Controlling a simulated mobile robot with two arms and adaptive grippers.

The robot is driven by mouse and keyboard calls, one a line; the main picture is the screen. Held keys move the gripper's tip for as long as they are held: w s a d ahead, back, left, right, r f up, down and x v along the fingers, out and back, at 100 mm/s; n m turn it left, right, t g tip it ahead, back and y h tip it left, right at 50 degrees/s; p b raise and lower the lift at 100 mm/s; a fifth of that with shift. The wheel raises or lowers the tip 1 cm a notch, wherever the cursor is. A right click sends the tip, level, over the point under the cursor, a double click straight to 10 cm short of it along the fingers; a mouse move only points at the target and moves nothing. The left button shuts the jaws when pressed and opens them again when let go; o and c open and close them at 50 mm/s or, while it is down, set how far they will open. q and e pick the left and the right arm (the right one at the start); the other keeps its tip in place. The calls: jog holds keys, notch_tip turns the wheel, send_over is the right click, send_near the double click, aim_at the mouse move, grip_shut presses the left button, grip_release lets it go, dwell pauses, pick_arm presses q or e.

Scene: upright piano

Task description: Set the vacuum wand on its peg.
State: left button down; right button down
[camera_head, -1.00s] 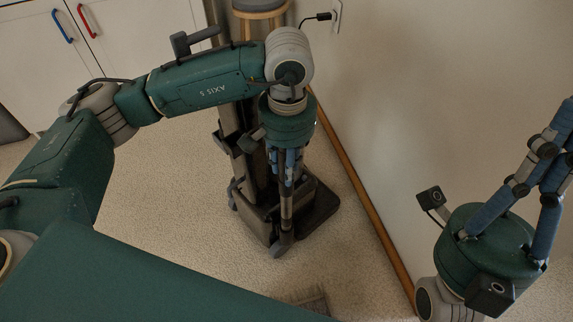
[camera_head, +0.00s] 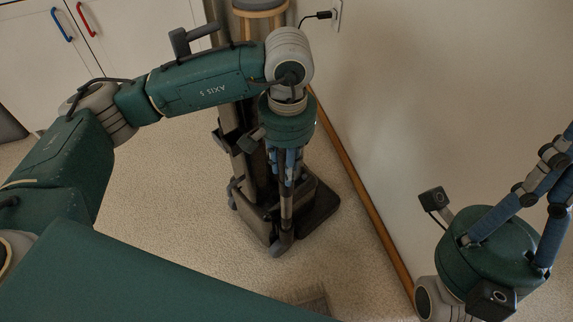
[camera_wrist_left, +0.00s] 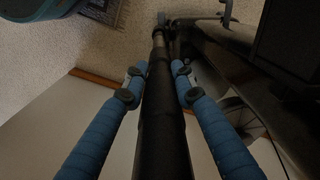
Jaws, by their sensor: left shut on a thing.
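The vacuum wand (camera_head: 286,208), a slim dark tube, hangs roughly upright under my left gripper (camera_head: 285,170) in the head view. In the left wrist view the wand (camera_wrist_left: 163,120) runs between the two blue fingers of that gripper (camera_wrist_left: 158,76), which is shut on it. The wand's lower end is near the dark base of the vacuum stand (camera_head: 319,212), in front of its column. I cannot make out the peg. My right gripper's blue fingers (camera_head: 530,190) point up and right, with their tips cut off by the frame edge.
A wall with a wooden baseboard (camera_head: 362,190) runs along the right of the stand. A stool (camera_head: 262,8) stands behind it, and a plug with a cable (camera_head: 322,16) is in the wall. White cabinets (camera_head: 35,70) are at left. Open carpet (camera_head: 180,190) lies left of the stand.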

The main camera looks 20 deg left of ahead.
pick_arm(q)
jog(key=c, duration=1.3)
grip_release()
jog(key=shift+c, duration=0.2)
jog(key=shift+r, duration=4.15)
